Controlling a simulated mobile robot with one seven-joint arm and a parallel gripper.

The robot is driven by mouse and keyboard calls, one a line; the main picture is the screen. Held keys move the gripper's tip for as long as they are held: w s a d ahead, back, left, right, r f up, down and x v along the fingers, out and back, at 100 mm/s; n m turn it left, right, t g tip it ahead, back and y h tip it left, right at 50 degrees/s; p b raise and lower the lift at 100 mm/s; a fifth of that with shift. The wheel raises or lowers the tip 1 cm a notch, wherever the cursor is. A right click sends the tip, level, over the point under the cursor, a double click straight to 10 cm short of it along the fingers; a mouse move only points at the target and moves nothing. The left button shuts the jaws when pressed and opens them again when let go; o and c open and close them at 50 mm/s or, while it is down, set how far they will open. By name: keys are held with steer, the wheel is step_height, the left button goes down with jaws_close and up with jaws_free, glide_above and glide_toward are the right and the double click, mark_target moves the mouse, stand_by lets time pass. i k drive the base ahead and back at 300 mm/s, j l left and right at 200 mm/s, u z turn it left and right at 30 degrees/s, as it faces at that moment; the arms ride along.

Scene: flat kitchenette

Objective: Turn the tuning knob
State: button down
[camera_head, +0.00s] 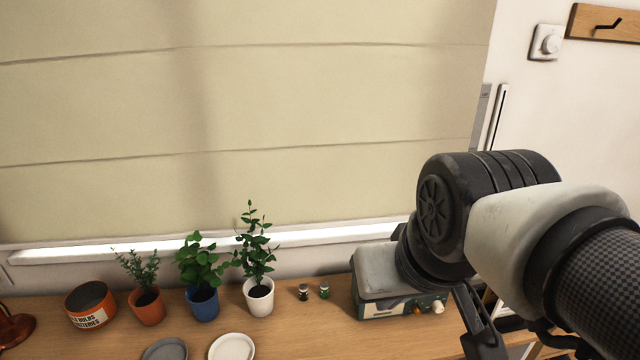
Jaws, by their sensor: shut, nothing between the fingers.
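A small radio-like box (378,276) with a pale grey top and a green front stands on the wooden counter, right of the plants. Which one is the tuning knob I cannot tell. My gripper (482,338) is shut and empty, just right of and in front of the box, pointing down. The wrist above covers the box's right top. I see no clear contact with the knob.
An orange tin (90,304), several potted plants (259,297) and two small jars (324,290) line the counter left of the box. Two round dishes (231,348) lie at the front. A pale blind (240,110) hangs behind. The counter (310,335) is clear before the jars.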

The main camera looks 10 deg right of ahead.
mark_target(437, 306)
steer(key=k+l+z, duration=0.1)
steer(key=z, duration=0.4)
steer(key=k+l, duration=0.1)
steer(key=l, duration=0.15)
steer(key=k+l, duration=0.1)
steer(key=l, duration=0.15)
steer(key=j+z, duration=0.35)
steer(key=j, duration=0.25)
steer(key=l+u, duration=0.35)
steer(key=l, duration=0.25)
